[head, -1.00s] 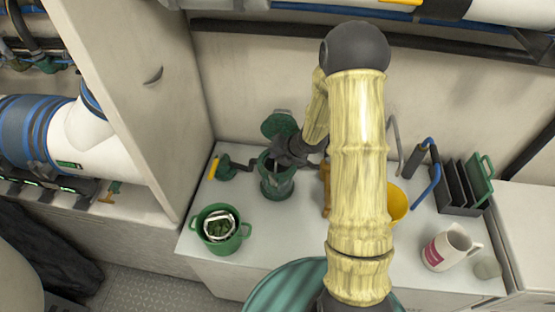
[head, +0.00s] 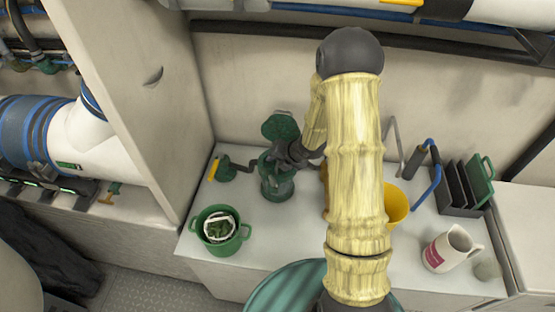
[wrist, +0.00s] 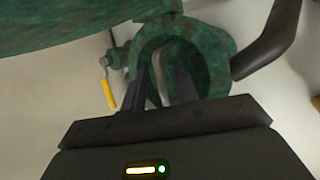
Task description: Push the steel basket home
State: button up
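The green strainer housing (head: 277,186) stands on the white bench, its lid (head: 281,127) swung up behind it. In the wrist view its round mouth (wrist: 213,48) is below my gripper (wrist: 164,76). The dark fingers stand apart and point into the mouth. Between them is a bent grey metal piece (wrist: 157,92), seemingly the steel basket's handle; I see no clear grip on it. The basket's body is hidden in the dark housing. In the head view my gripper (head: 276,160) covers much of the mouth.
A green pot (head: 241,234) with dark green matter stands at the front left. A yellow-handled valve (head: 213,169) is beside the housing. To the right are a yellow bucket (head: 396,204), a white jug (head: 447,251) and a rack (head: 465,190). A white panel rises at left.

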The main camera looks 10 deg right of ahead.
jog(key=p+v, duration=0.1)
jog(key=v, duration=1.1)
jog(key=s+a+r+m+g+h, duration=0.1)
jog(key=s+m, duration=0.4)
jog(key=m, duration=0.5)
jog(key=s+a+r+m+g+h, duration=0.1)
jog(key=s+r+m, duration=0.3)
jog(key=m, duration=0.6)
jog(key=s+a+r+m+g+h, duration=0.1)
jog(key=s+a+r+m+h, duration=0.1)
jog(key=s+m, duration=0.4)
jog(key=m, duration=0.4)
jog(key=shift+s+r+g, duration=0.15)
jog(key=shift+r+g, duration=0.15)
jog(key=shift+r, duration=0.1)
